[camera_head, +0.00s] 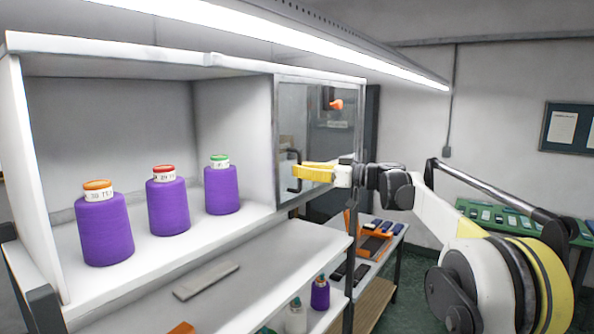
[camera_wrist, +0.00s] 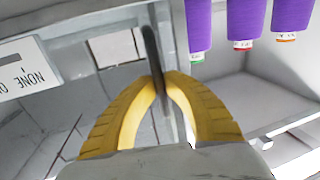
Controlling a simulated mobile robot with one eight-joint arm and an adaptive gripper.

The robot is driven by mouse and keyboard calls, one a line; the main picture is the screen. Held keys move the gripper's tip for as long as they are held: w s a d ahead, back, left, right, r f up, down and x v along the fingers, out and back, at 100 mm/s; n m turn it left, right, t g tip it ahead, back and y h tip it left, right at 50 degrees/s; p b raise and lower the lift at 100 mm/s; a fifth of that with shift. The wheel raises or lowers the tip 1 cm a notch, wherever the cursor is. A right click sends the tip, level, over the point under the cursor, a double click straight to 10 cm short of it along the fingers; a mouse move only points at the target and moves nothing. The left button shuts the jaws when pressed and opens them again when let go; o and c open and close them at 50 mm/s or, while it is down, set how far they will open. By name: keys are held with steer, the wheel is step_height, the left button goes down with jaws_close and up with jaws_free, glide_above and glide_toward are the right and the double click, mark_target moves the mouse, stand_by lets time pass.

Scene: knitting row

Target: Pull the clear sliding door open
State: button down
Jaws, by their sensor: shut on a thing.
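The clear sliding door (camera_head: 312,120) stands at the right end of the white cabinet, in a thin grey frame. A dark bar handle (camera_head: 291,186) is near its left edge. My gripper (camera_head: 296,172) has its yellow fingers at this handle, reaching in from the right. In the wrist view, the fingers (camera_wrist: 160,78) close around the dark handle (camera_wrist: 151,48), which runs up between their tips. The fingers hide part of the handle.
Three purple yarn cones (camera_head: 168,206) stand in the open bay left of the door. A grey flat bar (camera_head: 206,280) lies on the lower shelf (camera_head: 270,262). A side table (camera_head: 385,233) with an orange tray stands below my arm. A lamp bar (camera_head: 330,45) runs overhead.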

steer(key=c, duration=1.5)
jaws_free()
steer(key=shift+o, duration=0.2)
steer(key=shift+d, duration=0.1)
steer(key=v, duration=1.2)
